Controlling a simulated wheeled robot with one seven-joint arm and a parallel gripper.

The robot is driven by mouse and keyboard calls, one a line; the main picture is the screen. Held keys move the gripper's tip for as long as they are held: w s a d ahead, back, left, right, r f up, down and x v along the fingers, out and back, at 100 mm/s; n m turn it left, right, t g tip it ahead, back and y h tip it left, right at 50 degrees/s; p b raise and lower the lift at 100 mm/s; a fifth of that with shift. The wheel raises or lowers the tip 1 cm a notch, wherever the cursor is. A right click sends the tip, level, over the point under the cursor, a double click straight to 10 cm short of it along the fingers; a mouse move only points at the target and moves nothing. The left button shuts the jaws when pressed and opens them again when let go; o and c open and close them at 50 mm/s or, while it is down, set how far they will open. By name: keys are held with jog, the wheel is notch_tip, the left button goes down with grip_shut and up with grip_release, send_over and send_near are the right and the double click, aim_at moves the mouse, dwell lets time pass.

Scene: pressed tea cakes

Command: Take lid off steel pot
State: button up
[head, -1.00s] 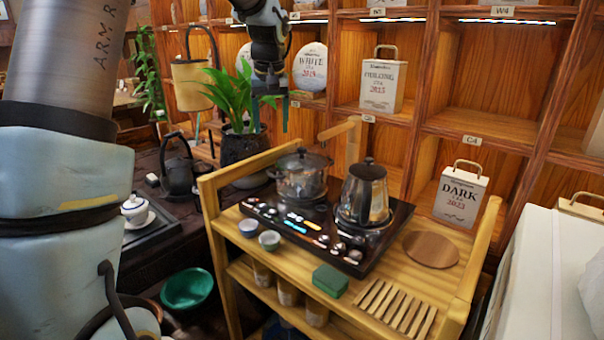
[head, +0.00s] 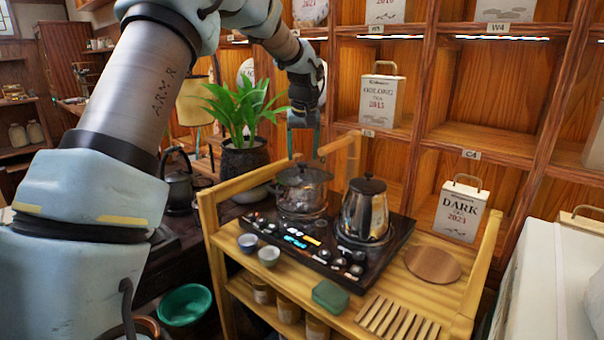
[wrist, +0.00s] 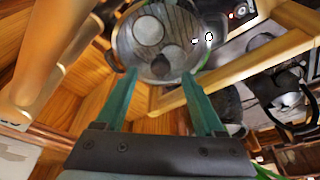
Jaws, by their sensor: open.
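The steel pot (head: 302,200) stands on the left burner of the dark cooktop, with its dark-rimmed lid (head: 304,177) on it. In the wrist view the round lid (wrist: 178,25) lies ahead of my fingertips, between and beyond them. A dark round spot on it may be its knob. My gripper (head: 304,154) hangs with its fingers down just above the pot. It is open, and its two teal fingers (wrist: 160,74) are apart with nothing between them. I cannot tell the exact gap from fingertips to lid.
A steel kettle (head: 366,212) stands right of the pot on the cooktop (head: 300,243). The wooden cart's raised rail (head: 340,146) is close behind the pot. A potted plant (head: 243,160) is to the left. Two small cups sit in front.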

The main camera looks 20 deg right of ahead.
aim_at(302, 170)
jog(key=shift+x, duration=1.4)
jog(key=shift+c, duration=0.3)
grip_shut()
